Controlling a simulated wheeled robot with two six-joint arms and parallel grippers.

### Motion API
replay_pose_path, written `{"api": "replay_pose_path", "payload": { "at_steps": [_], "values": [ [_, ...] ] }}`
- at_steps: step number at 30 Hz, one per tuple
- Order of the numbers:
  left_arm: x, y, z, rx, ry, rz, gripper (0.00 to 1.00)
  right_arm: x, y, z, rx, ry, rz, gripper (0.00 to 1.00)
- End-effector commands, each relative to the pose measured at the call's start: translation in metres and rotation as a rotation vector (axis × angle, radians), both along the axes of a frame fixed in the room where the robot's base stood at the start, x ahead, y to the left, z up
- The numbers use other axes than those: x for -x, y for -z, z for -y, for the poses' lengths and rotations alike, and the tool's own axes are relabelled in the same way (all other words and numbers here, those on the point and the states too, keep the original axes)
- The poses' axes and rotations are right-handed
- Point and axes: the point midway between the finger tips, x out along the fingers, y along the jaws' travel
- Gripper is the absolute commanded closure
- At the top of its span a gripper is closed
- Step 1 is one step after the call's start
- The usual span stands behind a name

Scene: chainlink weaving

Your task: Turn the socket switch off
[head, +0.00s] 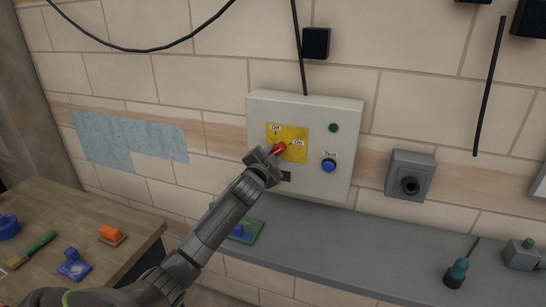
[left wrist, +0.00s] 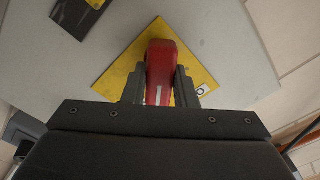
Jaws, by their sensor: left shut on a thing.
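A light grey switch box (head: 262,113) hangs on the tiled wall. It has a yellow plate (head: 299,132) marked Off at the upper left and On at the right. A red rotary handle (head: 280,148) sits on the plate; its tip points toward the On label. My left gripper (head: 270,157) reaches up from the lower left and is shut on the red handle. In the left wrist view the handle (left wrist: 161,68) stands between the two fingers, over the yellow plate (left wrist: 126,68). My right gripper is not in view.
A blue Test button (head: 329,165) and a green lamp (head: 333,128) are on the box, right of the handle. A grey wall socket (head: 411,175) is further right. A grey shelf (head: 330,237) runs below; a wooden table (head: 115,225) with small items stands left.

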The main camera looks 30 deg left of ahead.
Motion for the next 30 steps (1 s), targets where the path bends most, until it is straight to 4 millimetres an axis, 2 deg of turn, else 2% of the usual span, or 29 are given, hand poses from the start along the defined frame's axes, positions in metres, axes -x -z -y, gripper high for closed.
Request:
{"api": "replay_pose_path", "payload": {
  "at_steps": [18, 30],
  "values": [
    [0.001, 0.0, -0.004, 0.552, -0.001, 0.13, 0.97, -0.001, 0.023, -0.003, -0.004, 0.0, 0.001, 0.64],
    [0.002, 0.0, -0.006, 0.78, -0.001, 0.185, 0.97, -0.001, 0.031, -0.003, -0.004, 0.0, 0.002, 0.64]
  ]
}}
